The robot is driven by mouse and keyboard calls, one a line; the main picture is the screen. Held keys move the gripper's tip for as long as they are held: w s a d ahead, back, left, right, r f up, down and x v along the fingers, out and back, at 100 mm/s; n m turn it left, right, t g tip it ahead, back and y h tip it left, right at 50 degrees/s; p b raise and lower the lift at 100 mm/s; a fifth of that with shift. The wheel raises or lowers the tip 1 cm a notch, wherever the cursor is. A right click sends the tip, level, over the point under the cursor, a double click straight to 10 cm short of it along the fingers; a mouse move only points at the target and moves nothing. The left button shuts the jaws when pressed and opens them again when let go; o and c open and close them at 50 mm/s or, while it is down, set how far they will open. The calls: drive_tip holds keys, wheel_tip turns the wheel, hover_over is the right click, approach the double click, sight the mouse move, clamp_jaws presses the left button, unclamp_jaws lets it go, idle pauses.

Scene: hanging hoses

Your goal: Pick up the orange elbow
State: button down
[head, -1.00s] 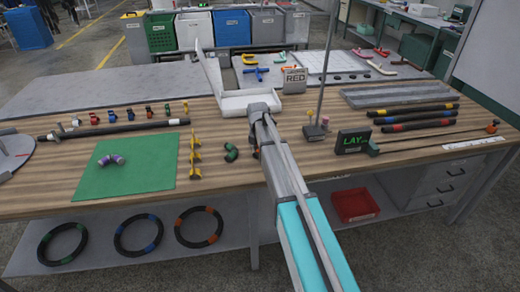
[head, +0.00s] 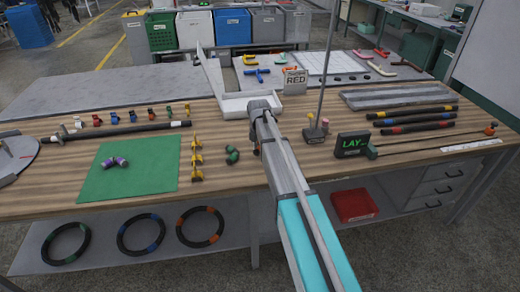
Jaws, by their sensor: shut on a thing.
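My arm reaches forward over the wooden bench, and my gripper (head: 257,148) is mostly hidden behind it. Only a small dark part shows at the arm's left side, just above the bench. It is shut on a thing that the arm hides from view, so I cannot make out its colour. I see no clearly orange elbow lying on the bench. A dark elbow with green ends (head: 232,154) lies just left of my gripper. A dark elbow with purple ends (head: 114,162) lies on the green mat (head: 150,180).
Several yellow pieces (head: 196,160) stand right of the mat. A stand with a pole (head: 316,130) and a black LAY sign (head: 352,146) are right of my arm. A white tray (head: 235,104) lies behind it. Banded hoses (head: 418,115) lie at the right.

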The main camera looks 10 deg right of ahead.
drive_tip(key=s+a+r+p, duration=0.2)
drive_tip(key=s+r+p, duration=0.7)
drive_tip(key=s, duration=0.4)
drive_tip(key=shift+s+a+r, duration=0.2)
drive_tip(key=shift+s+r, duration=0.2)
drive_tip(key=shift+r, duration=0.15)
drive_tip(key=shift+s, duration=0.1)
